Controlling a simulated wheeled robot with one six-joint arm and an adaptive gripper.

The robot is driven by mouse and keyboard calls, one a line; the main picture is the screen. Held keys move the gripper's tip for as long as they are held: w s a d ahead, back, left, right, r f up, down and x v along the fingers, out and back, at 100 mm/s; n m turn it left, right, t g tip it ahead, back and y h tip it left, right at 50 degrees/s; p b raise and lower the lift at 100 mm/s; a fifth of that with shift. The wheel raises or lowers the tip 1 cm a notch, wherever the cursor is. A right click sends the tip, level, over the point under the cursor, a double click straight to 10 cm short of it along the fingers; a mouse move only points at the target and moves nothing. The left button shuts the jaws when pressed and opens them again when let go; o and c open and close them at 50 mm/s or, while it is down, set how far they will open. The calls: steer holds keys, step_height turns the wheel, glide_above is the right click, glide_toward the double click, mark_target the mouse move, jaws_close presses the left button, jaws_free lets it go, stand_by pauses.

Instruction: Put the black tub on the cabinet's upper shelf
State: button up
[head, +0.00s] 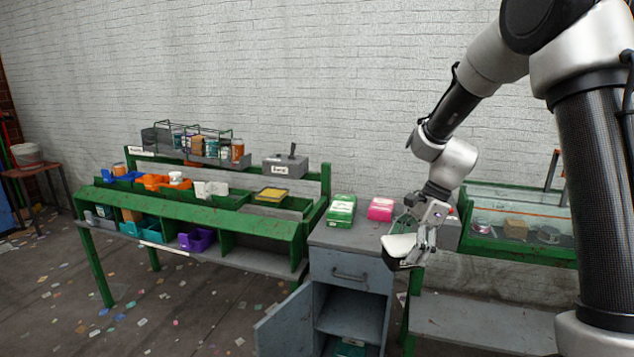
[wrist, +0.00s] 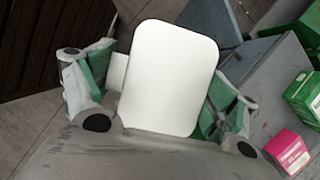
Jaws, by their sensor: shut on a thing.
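The black tub (head: 391,263) has a white lid, which faces up and fills the middle of the wrist view (wrist: 172,70). My gripper (head: 422,246) is shut on the tub, with green-padded fingers on either side of it in the wrist view. The tub is held in the air, in front of and right of the grey cabinet (head: 338,262). The cabinet's door (head: 284,325) stands open to the left. Inside, the upper shelf (head: 350,317) lies below the drawer, and its visible part is empty. The tub's underside is hidden in the wrist view.
A green box (head: 341,211) and a pink box (head: 380,209) stand on the cabinet top. A green item (head: 348,348) lies in the lower compartment. A green workbench (head: 190,218) with bins is left, and a green-framed bench (head: 480,300) is right.

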steer(key=n, duration=0.2)
steer(key=d+n+g, duration=0.1)
steer(key=n, duration=0.1)
steer(key=shift+w+f+h, duration=0.15)
steer(key=shift+w+h, duration=0.05)
steer(key=shift+h, duration=0.1)
steer(key=w+d+f+n+g+h, duration=0.1)
steer(key=d+f+n+h, duration=0.3)
steer(key=f+n, duration=0.8)
steer(key=shift+w+d+g, duration=0.3)
steer(key=shift+d+g, duration=0.5)
steer(key=shift+d, duration=0.4)
